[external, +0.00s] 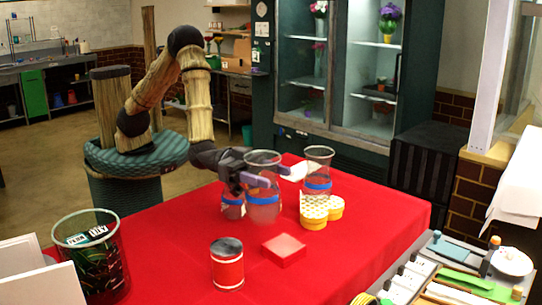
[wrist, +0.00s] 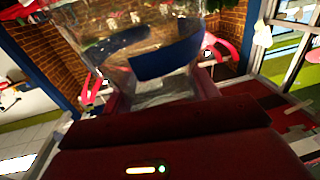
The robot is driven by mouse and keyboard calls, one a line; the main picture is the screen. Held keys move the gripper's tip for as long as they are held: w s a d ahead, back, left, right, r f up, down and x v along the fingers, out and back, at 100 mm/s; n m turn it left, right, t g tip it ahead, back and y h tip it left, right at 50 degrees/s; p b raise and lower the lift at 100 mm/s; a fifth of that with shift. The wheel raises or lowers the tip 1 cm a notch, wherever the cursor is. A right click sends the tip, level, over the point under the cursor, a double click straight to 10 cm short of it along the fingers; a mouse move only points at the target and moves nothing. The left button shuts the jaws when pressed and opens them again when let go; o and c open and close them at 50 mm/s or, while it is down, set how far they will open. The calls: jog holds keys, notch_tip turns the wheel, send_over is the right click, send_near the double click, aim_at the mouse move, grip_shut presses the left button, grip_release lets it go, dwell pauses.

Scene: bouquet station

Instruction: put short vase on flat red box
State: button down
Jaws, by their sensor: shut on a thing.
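The flat red box (external: 284,249) lies on the red-covered table, in front of the vases. My gripper (external: 266,176) is shut on a clear glass vase with a blue band (external: 262,209), above and behind the box and a little to its left. In the wrist view the vase (wrist: 165,88) sits upright between the fingers, its band across the glass. Whether its base touches the table is unclear. Another banded glass vessel (external: 232,210) stands close on its left, partly hidden, and a clear vase (external: 318,170) stands to its right.
Yellow-and-white heart-shaped boxes (external: 314,213) stand right of the held vase. A red tin with a dark lid (external: 227,266) stands left of the flat box. A mesh bin (external: 112,272) is at the left. The red cloth (external: 365,245) right of the box is clear.

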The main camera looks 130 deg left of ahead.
jog(key=w+a+r+n+g+y+b, duration=0.1)
jog(key=w+a+r+n+y+b, duration=0.1)
jog(key=w+a+r+n+y, duration=0.1)
jog(key=shift+w+a+r+y+b, duration=0.25)
jog(key=shift+w+y+b, duration=0.1)
jog(key=shift+w+y, duration=0.3)
jog(key=shift+s, duration=0.1)
notch_tip(320, 180, down, 6)
jog(key=p, duration=0.1)
jog(key=shift+f, duration=0.15)
jog(key=shift+f+p, duration=0.45)
jog(key=shift+f, duration=1.4)
jog(key=shift+f, duration=0.1)
